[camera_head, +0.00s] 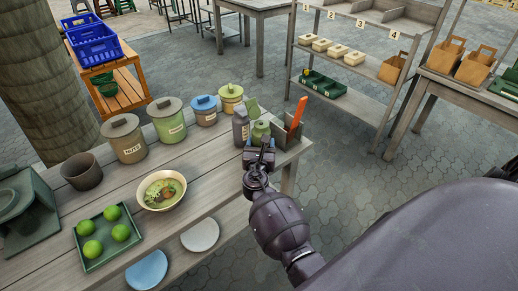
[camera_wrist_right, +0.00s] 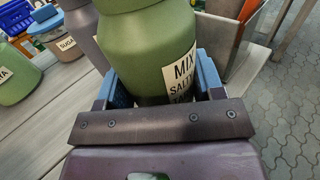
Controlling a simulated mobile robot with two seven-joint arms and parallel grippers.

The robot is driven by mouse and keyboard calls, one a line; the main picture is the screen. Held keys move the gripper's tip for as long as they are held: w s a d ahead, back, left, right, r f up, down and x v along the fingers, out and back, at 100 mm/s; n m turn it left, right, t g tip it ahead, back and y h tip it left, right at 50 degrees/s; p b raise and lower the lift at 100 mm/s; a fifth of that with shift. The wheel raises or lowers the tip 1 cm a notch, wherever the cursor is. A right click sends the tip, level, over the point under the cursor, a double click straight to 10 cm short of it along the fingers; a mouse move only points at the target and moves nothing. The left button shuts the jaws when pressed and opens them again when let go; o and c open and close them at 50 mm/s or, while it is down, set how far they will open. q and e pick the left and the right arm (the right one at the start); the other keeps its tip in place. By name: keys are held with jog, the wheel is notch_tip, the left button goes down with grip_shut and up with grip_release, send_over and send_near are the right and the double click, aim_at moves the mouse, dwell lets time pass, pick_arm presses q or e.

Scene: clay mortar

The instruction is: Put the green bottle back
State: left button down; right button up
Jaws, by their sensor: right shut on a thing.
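The green bottle (camera_head: 261,131) stands upright at the right end of the wooden table (camera_head: 205,165). In the right wrist view the green bottle (camera_wrist_right: 150,45) fills the middle, with a white label reading "MIX SALT". My right gripper (camera_head: 260,151) is shut on the bottle; its blue fingers sit on either side of it in the wrist view (camera_wrist_right: 158,88). A dark grey bottle (camera_head: 240,127) stands just left of it. The bottle's base is hidden, so I cannot tell whether it rests on a surface. My left gripper is not in view.
A wooden holder (camera_head: 293,134) with an orange-handled item (camera_head: 297,113) stands close right of the bottle. Lidded canisters, including a green one (camera_head: 168,120), line the table's back. A bowl (camera_head: 161,190) and a tray of limes (camera_head: 107,258) lie to the left.

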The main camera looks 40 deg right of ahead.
jog(key=shift+f, duration=0.35)
jog(key=shift+f, duration=0.2)
jog(key=o, duration=1)
